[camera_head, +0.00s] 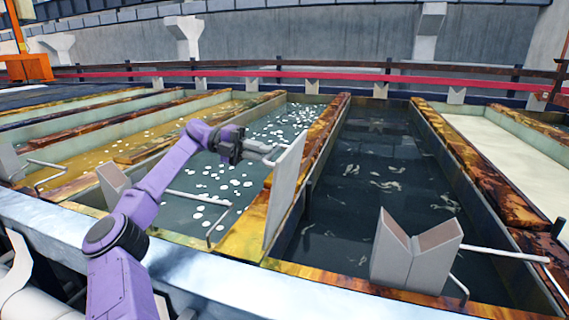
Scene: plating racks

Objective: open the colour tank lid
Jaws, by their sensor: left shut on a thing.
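A flat grey lid (285,185) stands nearly upright on its edge along the stained divider between two tanks. Its handle is on the left face, mostly hidden by the gripper. My left gripper (268,151) comes in from the left over the tank with white flecks (222,185) and is shut on the lid's handle. The tank with dark liquid (375,190) lies open to the lid's right. I cannot tell from the picture which of the two is the colour tank. My right gripper is out of view.
A V-notched grey block (412,255) stands at the near end of the dark tank, with pale rods beside it. Another block (113,183) stands left, near my arm. A pale metal ledge (200,270) runs along the front. Red rails (330,77) cross the back.

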